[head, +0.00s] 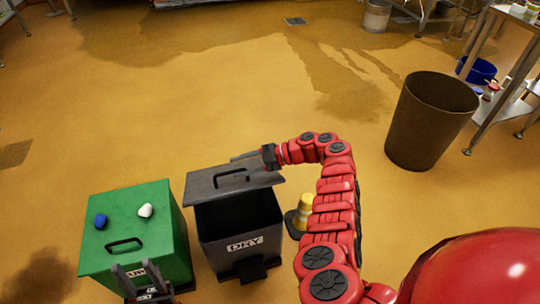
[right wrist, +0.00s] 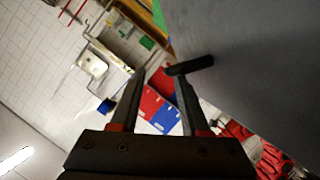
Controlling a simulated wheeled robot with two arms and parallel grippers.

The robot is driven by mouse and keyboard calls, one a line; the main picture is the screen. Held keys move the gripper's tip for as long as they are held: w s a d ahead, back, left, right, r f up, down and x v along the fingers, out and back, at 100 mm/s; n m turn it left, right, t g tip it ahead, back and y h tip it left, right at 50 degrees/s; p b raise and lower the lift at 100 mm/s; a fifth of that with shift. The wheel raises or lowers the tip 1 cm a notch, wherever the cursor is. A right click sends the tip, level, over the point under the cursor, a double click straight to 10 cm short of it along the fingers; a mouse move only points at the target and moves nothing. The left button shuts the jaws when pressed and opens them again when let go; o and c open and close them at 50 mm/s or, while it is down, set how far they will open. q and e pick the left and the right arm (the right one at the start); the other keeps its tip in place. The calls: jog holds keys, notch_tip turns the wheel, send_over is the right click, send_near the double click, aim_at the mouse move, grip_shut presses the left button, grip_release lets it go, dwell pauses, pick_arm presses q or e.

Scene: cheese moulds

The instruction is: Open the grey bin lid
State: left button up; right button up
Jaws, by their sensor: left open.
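The grey bin (head: 240,245) marked DRY stands right of a green bin. Its grey lid (head: 205,190) is raised at the back, with a dark opening showing below its front edge. The lid's black handle (head: 232,176) is on its upper face. My right gripper (head: 243,156) is at the lid's far edge, fingers pointing left. In the right wrist view its two fingers (right wrist: 160,85) are apart with nothing clearly between them. A dark bar, seemingly the handle (right wrist: 190,66), lies near one fingertip beside a grey surface. My left gripper (head: 133,274) is open by the green bin's front.
The green bin (head: 160,215) has a closed lid with a blue object (head: 100,221) and a white object (head: 146,211) on it. A brown barrel (head: 425,125) stands farther right.

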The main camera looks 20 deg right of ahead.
jog(key=v, duration=1.4)
jog(key=shift+p, duration=0.3)
